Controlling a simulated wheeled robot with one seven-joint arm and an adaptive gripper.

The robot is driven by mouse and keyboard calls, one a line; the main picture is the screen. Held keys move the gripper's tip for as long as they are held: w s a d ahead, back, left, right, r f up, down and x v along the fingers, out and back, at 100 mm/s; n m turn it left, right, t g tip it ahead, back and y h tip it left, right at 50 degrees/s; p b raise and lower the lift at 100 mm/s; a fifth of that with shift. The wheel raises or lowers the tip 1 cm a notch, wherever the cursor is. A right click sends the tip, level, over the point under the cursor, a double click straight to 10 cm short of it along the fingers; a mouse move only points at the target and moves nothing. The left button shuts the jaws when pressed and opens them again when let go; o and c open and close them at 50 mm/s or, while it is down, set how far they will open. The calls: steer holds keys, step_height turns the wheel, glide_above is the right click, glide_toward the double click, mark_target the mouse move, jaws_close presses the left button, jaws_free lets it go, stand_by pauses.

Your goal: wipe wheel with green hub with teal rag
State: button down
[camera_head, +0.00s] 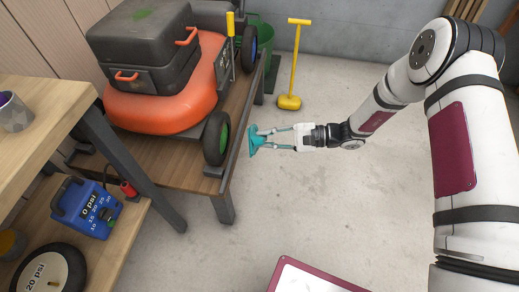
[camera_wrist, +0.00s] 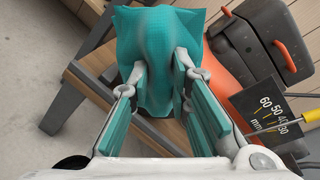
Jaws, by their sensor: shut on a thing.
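The wheel with the green hub (camera_head: 216,138) is the near right wheel of an orange machine (camera_head: 165,95) on a low wooden bench. The hub shows only as a narrow green strip. My gripper (camera_head: 270,138) is to the right of this wheel, just past the bench edge, and is shut on the teal rag (camera_head: 254,141). The rag is at the fingertips, with a gap between it and the wheel in the head view. In the wrist view, the rag (camera_wrist: 158,45) spreads beyond my fingers (camera_wrist: 163,80) and the green-hub wheel cannot be made out.
Another wheel with a blue hub (camera_head: 249,48) is farther back. A dark scale plate (camera_head: 223,62) and yellow handle (camera_head: 230,25) stand by the machine. The bench edge (camera_head: 243,120) runs alongside. A blue pump (camera_head: 87,208) is at lower left.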

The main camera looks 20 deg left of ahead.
steer(key=a+f+t+y+b, duration=0.1)
steer(key=f+b, duration=0.1)
steer(key=w+a+f+m+y+b, duration=0.1)
steer(key=a+f+b, duration=0.1)
steer(key=shift+w+a+f+m+t, duration=0.1)
steer(key=shift+a+f+m+t, duration=0.1)
steer(key=shift+m+t, duration=0.15)
steer(key=x, duration=0.6)
steer(key=shift+x, duration=1)
stand_by(0.7)
steer(key=shift+w+r+b, duration=0.1)
steer(key=shift+w+b, duration=0.05)
steer(key=shift+b, duration=0.15)
